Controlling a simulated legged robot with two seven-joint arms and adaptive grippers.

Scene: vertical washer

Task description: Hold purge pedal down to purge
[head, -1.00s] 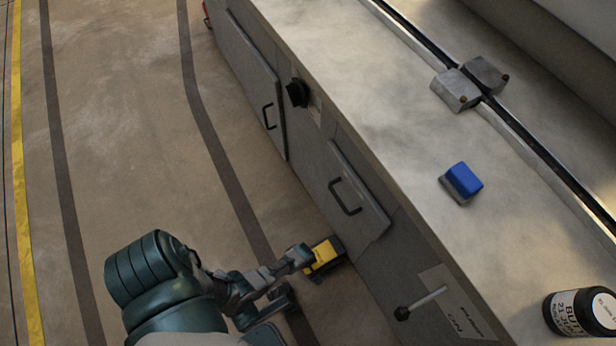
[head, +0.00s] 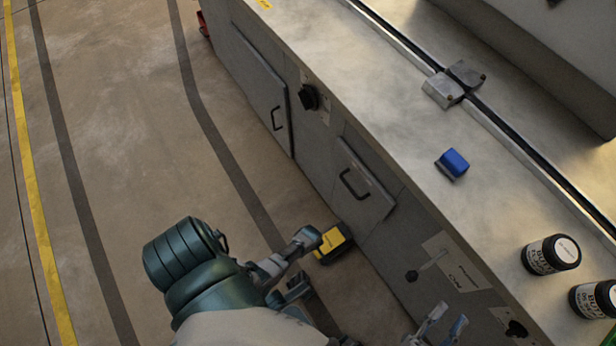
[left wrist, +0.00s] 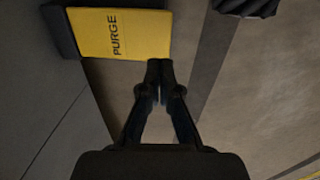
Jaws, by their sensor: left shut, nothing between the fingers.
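The yellow purge pedal (head: 332,243) with a dark housing sits on the floor against the machine's base. In the left wrist view its yellow plate (left wrist: 122,34), marked PURGE, shows at the top left. My left gripper (head: 308,237) is at the pedal's near side in the head view. In the left wrist view its fingers (left wrist: 160,72) are together and empty, with the tips overlapping the plate's edge; I cannot tell whether they touch it. My right gripper (head: 449,318) is at the bottom of the head view, fingers apart and empty, in front of the machine's side panel.
The machine's grey side has a handled door (head: 362,190), a dark knob (head: 309,97) and a labelled lever (head: 411,276). A blue block (head: 453,163) and two black bottles (head: 551,254) (head: 594,298) are on top. Floor to the left is clear.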

